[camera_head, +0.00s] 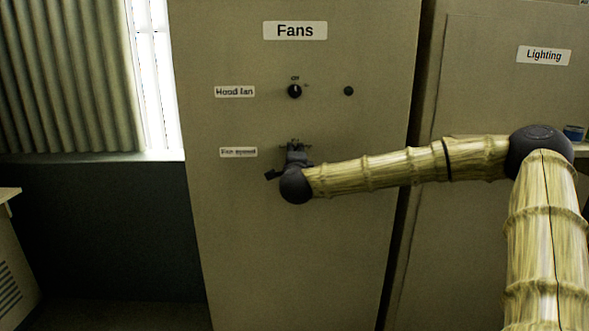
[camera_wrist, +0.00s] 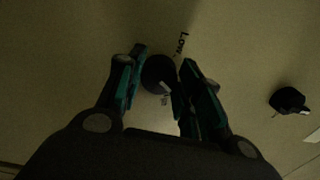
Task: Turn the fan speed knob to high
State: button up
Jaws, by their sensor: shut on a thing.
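The fan speed knob (camera_wrist: 158,74) is a dark round knob on the panel. In the wrist view it sits between the two fingers of my gripper (camera_wrist: 161,76), which is shut on it. A "Low" mark (camera_wrist: 182,43) shows beside it, and another small mark by the knob is too blurred to read. In the head view my gripper (camera_head: 295,150) is at the panel, right of the "Fan speed" label (camera_head: 238,152), and hides the knob. Which way the knob points cannot be told.
The hood fan knob (camera_head: 295,91) is above my gripper, with a small black round part (camera_head: 348,91) to its right. A "Fans" label (camera_head: 295,30) tops the panel. A "Lighting" cabinet (camera_head: 480,90) stands at right. A window blind (camera_head: 70,75) hangs at left.

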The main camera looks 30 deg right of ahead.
jog(key=shift+d+f+m+b, duration=0.1)
jog(key=shift+f+m+b, duration=0.1)
jog(key=shift+m+b, duration=2.45)
jog(key=shift+s+r+b, duration=0.1)
jog(key=shift+b, duration=0.2)
jog(key=o, duration=1)
jog(key=shift+r, duration=0.1)
jog(key=v, duration=1.2)
jog(key=shift+d, duration=0.1)
